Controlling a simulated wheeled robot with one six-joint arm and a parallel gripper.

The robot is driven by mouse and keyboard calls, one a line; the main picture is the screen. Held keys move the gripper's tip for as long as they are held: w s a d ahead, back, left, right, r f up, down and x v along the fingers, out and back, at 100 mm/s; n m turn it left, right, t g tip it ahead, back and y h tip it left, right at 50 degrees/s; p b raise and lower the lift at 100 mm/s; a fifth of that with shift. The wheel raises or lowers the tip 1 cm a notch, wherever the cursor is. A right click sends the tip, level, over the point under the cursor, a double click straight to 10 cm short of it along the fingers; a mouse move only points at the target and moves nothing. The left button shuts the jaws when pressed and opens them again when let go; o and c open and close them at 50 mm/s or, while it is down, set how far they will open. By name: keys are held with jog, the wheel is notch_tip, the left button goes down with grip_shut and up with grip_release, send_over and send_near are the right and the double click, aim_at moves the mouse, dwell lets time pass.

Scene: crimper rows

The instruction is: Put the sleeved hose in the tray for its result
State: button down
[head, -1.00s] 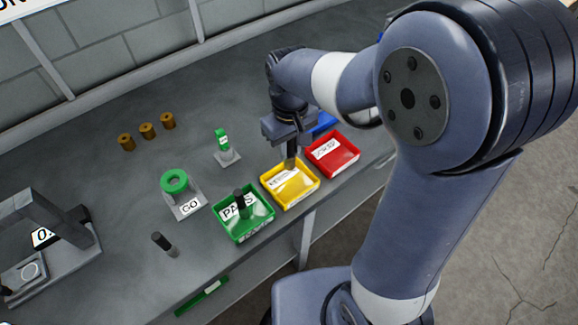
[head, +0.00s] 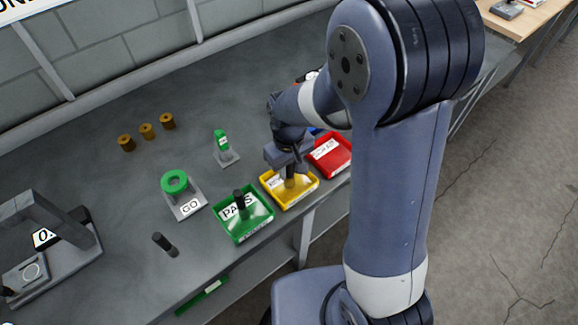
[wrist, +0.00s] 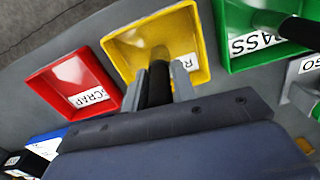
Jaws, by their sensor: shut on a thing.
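My gripper (head: 289,171) is over the yellow tray (head: 302,200), pointing down. In the wrist view its two fingers (wrist: 161,86) are shut on a dark hose (wrist: 158,84) with a brass-coloured sleeve (wrist: 160,54) at its far end. The hose's sleeved end is down inside the yellow tray's outline; I cannot tell whether it touches the floor. The yellow tray's label starts with R and is partly hidden. The red SCRAP tray (head: 340,167) is on the other side.
A blue tray (wrist: 45,147) lies beyond the red one. A green ring gauge marked GO (head: 175,182), a green-topped stand (head: 222,147), several brass sleeves (head: 147,131) and a grey press (head: 40,240) are further left.

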jog(key=c, duration=1.2)
grip_release()
jog(key=shift+o, duration=0.2)
notch_tip(320, 180, up, 12)
jog(key=shift+r, duration=0.2)
